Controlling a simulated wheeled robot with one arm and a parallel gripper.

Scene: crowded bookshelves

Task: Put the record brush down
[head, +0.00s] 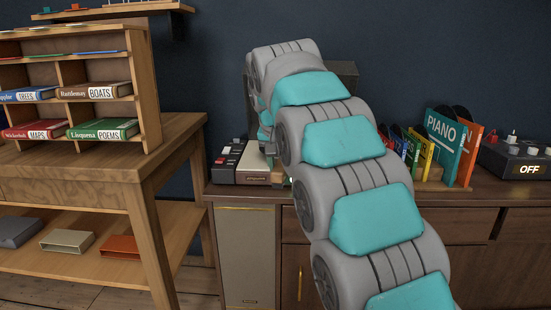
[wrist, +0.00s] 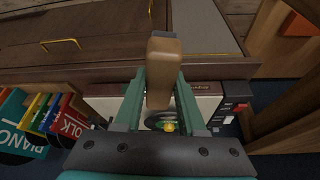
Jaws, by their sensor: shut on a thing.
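The record brush (wrist: 163,62), a tan wooden block, is between the fingers of my gripper (wrist: 162,75) in the wrist view. The gripper is shut on it and holds it over the front edge area of the sideboard (head: 480,205). Below and behind the brush, the wrist view shows a cream-topped device (wrist: 205,104) with a dark round part and a small green and yellow centre. In the head view my arm hides the brush and most of that device. Whether the brush touches anything below is not clear.
A control box with buttons (head: 228,160) stands at the sideboard's left end. Upright records, including a teal PIANO sleeve (head: 440,135), stand to the right. A black box marked OFF (head: 520,160) is farther right. A wooden desk (head: 130,165) with a book rack is at left.

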